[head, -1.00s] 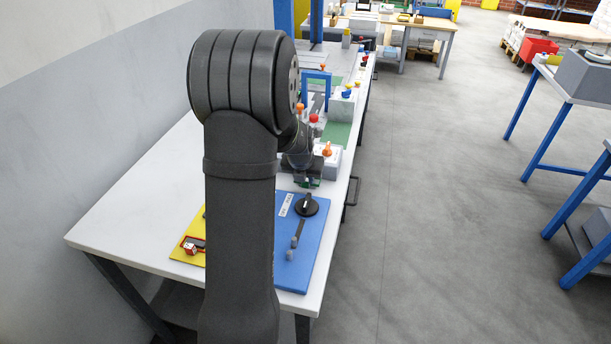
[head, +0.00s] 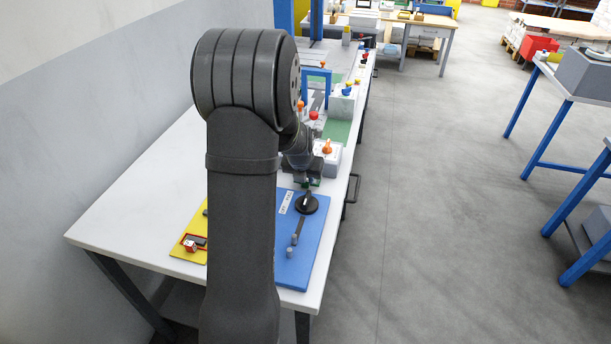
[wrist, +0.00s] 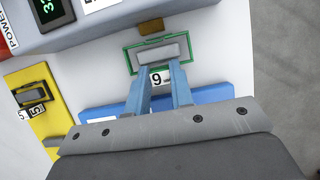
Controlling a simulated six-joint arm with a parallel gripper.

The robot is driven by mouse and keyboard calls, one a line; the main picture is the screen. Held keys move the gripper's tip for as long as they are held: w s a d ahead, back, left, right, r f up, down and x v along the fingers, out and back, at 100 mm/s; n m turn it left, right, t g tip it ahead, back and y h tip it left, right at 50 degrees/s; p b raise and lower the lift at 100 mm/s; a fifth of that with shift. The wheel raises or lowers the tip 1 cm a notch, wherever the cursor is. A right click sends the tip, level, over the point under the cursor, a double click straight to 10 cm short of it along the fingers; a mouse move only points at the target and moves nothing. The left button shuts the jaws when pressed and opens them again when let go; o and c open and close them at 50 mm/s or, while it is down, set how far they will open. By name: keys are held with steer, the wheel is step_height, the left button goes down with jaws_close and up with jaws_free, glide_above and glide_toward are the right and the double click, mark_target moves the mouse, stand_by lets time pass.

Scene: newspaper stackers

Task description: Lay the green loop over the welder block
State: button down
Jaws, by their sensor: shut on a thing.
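My gripper (wrist: 159,80) shows in the wrist view with two blue fingers. It is shut on the green loop (wrist: 127,58) at the small white tag marked 9 (wrist: 161,78). The loop is a thin rectangular frame. A light grey block (wrist: 158,51) shows inside its outline. I cannot tell whether the loop is around this block or above it, or whether the block is the welder block. In the head view my arm hides much of the bench, and my gripper (head: 310,182) is small, beyond the blue board.
The blue board (head: 307,265) carries a black round knob (head: 306,204) and small grey posts. A yellow board (head: 183,252) lies to its left with a red-framed piece (head: 193,243). A grey machine with a green display (wrist: 46,10) borders the wrist view's top left.

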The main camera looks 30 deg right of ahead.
steer(key=shift+f, duration=0.45)
steer(key=c, duration=1.2)
jaws_free()
steer(key=shift+w+d+r+v, duration=0.15)
steer(key=shift+w+d+v, duration=0.15)
steer(key=shift+v, duration=3.65)
steer(key=shift+w+d+r+v, duration=0.2)
steer(key=shift+w+d+v, duration=0.05)
steer(key=shift+v, duration=3.75)
steer(key=shift+w+d+r+v, duration=0.15)
steer(key=shift+w+d+v, duration=0.15)
steer(key=shift+v, duration=3.65)
steer(key=shift+f, duration=0.1)
steer(key=f, duration=0.8)
steer(key=shift+w+d+f, duration=0.2)
steer(key=shift+w, duration=0.05)
